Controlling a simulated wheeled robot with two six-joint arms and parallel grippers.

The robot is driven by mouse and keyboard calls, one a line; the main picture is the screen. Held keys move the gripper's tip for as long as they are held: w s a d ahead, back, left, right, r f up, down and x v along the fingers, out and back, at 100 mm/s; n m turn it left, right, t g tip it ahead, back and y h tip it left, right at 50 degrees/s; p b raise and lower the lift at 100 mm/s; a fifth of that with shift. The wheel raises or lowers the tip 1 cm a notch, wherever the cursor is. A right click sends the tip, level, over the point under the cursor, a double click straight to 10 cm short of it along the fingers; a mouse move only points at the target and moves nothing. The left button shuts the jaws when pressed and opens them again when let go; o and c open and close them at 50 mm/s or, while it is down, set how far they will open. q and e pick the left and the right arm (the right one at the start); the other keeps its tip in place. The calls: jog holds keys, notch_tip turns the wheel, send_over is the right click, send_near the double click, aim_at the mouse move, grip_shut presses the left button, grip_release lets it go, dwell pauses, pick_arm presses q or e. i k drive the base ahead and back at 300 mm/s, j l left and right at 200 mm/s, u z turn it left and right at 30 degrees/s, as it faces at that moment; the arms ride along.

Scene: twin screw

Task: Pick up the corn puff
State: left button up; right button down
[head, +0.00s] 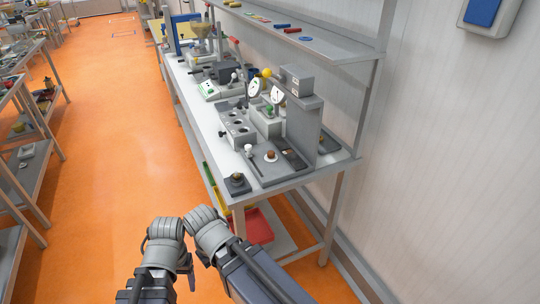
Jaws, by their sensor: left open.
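I cannot make out a corn puff for certain. A small brown piece (270,154) sits on a pale round disc on the near part of the workbench, and a yellow ball (267,73) shows at the top of the bench equipment. My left gripper (166,229) is open, low in front of the bench and apart from it. My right gripper (204,220) is close beside it, angled in from the right; its fingers are not clear. Neither gripper is near the things on the bench top.
The white workbench (205,122) carries test devices, dial gauges (278,97) and a tall grey stand (302,128). A small dark block (237,183) is at its near corner. A shelf (345,52) overhangs the bench. The orange floor (110,150) to the left is clear.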

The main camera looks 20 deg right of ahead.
aim_at(271, 154)
jog(key=l, duration=1)
jog(key=k+l+u, duration=0.1)
jog(key=l, duration=0.85)
jog(key=i, duration=0.4)
